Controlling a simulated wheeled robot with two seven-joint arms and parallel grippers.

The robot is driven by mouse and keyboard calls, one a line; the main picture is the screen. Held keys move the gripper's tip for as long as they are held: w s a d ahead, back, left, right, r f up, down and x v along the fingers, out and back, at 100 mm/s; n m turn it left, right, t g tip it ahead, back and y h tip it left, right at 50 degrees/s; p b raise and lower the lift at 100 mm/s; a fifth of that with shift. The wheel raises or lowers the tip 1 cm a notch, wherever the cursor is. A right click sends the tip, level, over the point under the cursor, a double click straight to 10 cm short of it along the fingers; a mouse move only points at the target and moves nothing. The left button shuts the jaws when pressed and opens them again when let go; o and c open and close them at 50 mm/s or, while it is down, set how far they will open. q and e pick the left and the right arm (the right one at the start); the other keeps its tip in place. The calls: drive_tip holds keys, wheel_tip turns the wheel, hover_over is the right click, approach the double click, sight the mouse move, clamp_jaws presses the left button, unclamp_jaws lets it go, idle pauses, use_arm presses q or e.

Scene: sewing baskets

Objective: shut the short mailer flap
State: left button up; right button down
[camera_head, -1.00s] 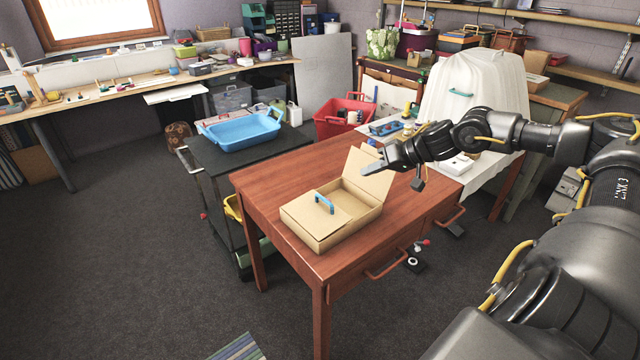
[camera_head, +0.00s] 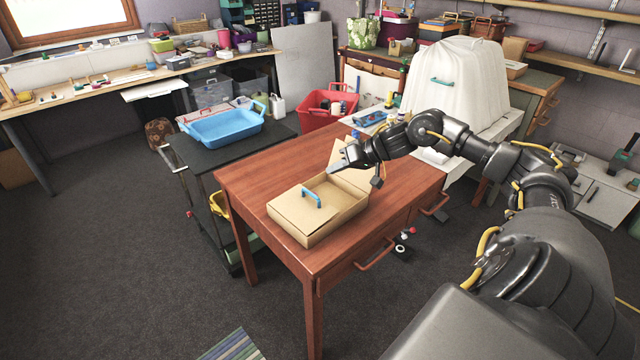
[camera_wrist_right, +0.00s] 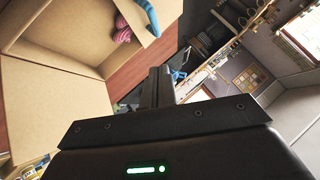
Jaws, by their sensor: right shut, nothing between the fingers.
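The cardboard mailer box (camera_head: 325,228) sits on the red-brown table. Its flap with a blue handle (camera_head: 311,198) lies across the left part of the box. The other flap (camera_head: 343,152) stands open at the back right, partly hidden behind my right gripper. In the right wrist view this open flap (camera_wrist_right: 50,112) shows at the lower left, beside the box opening, with a pink striped thing (camera_wrist_right: 121,30) inside. I cannot tell which flap is shorter. My right gripper (camera_head: 335,166) is shut and empty, above the back right of the box. My left gripper is not in view.
The table (camera_head: 265,165) is clear around the box. A black cart with a blue tray (camera_head: 225,127) stands to the left. A red bin (camera_head: 325,108) stands behind, and a white covered form (camera_head: 460,85) stands at the back right.

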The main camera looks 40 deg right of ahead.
sight(322, 200)
drive_tip(key=w+a+f, duration=0.2)
drive_tip(key=f, duration=0.1)
drive_tip(key=w+f, duration=0.1)
drive_tip(key=shift+a+f, duration=0.35)
drive_tip(key=shift+a, duration=0.05)
drive_tip(key=shift+s+a+f+p, duration=0.1)
drive_tip(key=shift+a+f+p, duration=0.25)
drive_tip(key=shift+f, duration=0.1)
drive_tip(key=shift+a+f, duration=0.1)
drive_tip(key=shift+f, duration=0.15)
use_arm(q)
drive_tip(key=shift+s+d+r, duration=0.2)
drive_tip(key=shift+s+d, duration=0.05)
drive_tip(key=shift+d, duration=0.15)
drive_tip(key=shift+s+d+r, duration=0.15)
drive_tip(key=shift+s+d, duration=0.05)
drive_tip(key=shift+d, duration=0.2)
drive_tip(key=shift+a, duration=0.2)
